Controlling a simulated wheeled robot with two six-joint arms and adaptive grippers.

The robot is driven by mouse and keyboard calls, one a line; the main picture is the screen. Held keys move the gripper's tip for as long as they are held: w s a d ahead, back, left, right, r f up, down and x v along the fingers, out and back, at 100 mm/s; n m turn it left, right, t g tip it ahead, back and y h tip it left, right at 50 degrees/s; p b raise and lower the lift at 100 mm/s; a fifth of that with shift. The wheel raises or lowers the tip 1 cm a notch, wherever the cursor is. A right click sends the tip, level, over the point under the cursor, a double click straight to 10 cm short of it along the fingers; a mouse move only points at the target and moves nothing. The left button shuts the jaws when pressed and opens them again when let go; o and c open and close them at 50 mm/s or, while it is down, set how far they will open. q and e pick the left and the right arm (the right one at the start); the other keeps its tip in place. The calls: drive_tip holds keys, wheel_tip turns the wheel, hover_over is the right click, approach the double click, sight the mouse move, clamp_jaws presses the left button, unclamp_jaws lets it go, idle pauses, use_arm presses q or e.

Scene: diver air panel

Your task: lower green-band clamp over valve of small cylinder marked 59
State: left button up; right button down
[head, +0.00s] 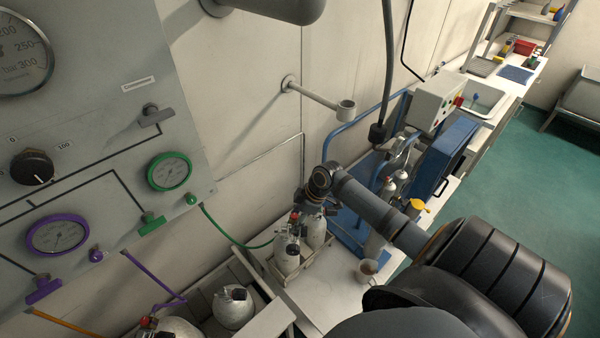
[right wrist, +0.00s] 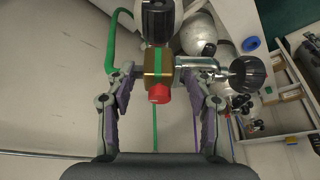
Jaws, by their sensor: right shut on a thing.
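The green-band clamp (right wrist: 153,66) shows in the right wrist view as a brass block with a green stripe, a red cap below it and a black ribbed knob above. My right gripper (right wrist: 158,72) is shut on it, a finger at each side. A chrome fitting with a black knob (right wrist: 246,75) extends right of the block; I cannot tell whether clamp and valve are seated together. In the head view my right gripper (head: 308,203) is just above two pale cylinders, a front one (head: 287,256) and a rear one (head: 316,232). No number is readable. My left gripper is out of view.
A green hose (head: 232,239) runs from the gauge panel (head: 95,130) toward the cylinders. More cylinders (head: 233,308) sit in a bin at lower left. A cup (head: 366,271) stands on the bench right of the rack.

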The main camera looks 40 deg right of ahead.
drive_tip(key=shift+w+f+b, duration=0.3)
drive_tip(key=shift+w+b, duration=0.3)
drive_tip(key=shift+w, duration=0.1)
drive_tip(key=w+b, duration=0.3)
drive_tip(key=shift+w, duration=0.35)
drive_tip(key=shift+w, duration=0.1)
drive_tip(key=shift+f, duration=0.15)
